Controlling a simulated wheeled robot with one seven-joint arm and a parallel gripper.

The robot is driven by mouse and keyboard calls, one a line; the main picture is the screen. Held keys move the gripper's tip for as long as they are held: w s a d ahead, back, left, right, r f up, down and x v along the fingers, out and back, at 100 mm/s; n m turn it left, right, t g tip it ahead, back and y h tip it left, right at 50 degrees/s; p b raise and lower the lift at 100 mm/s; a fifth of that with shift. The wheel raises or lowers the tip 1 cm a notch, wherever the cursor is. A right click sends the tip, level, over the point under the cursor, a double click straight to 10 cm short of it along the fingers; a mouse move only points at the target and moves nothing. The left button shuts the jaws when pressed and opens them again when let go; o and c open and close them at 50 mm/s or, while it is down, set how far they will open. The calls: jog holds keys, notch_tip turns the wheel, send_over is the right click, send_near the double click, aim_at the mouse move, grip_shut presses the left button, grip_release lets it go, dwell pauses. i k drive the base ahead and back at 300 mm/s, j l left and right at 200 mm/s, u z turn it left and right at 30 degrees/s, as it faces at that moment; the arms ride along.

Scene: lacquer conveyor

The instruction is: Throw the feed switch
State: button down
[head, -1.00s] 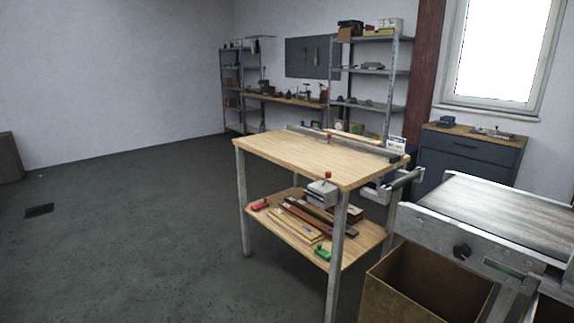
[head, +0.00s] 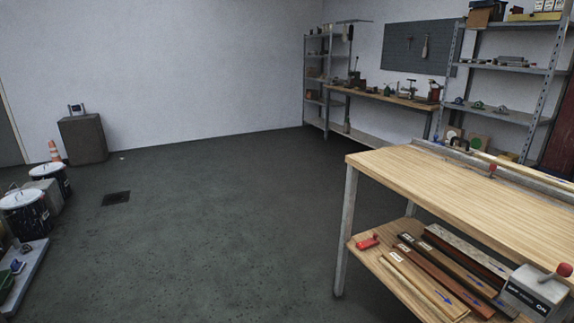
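A grey box (head: 536,292) with a red-knobbed lever (head: 562,270) stands out at the lower right of the head view. It looks like the feed switch. Its front carries dark lettering, of which "ON" is readable. It sits by the near side of the wooden table (head: 455,190), and the picture's right edge is close to it. The lever leans toward the right in the picture. My gripper is not in view.
The table's lower shelf (head: 370,262) holds several wood strips and a red clamp (head: 368,242). Open grey floor (head: 220,220) lies left of the table. Black bins (head: 24,212), a cone (head: 54,150) and a brown cabinet (head: 83,139) stand at far left. Shelving (head: 503,68) is behind.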

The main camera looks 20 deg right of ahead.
aim_at(565, 270)
jog(key=i+j+z, duration=0.15)
jog(key=i+z, duration=0.15)
jog(key=z, duration=0.15)
jog(key=i+j+z, duration=0.25)
jog(key=z, duration=0.2)
jog(key=i+j+z, duration=0.3)
jog(key=z, duration=0.15)
jog(key=i+j+z, duration=0.2)
jog(key=j+z, duration=0.3)
jog(key=i+j+z, duration=0.1)
jog(key=j+z, duration=0.8)
jog(key=k+l+z, duration=0.2)
jog(key=l, duration=0.5)
jog(key=l+z, duration=0.25)
jog(key=l, duration=0.45)
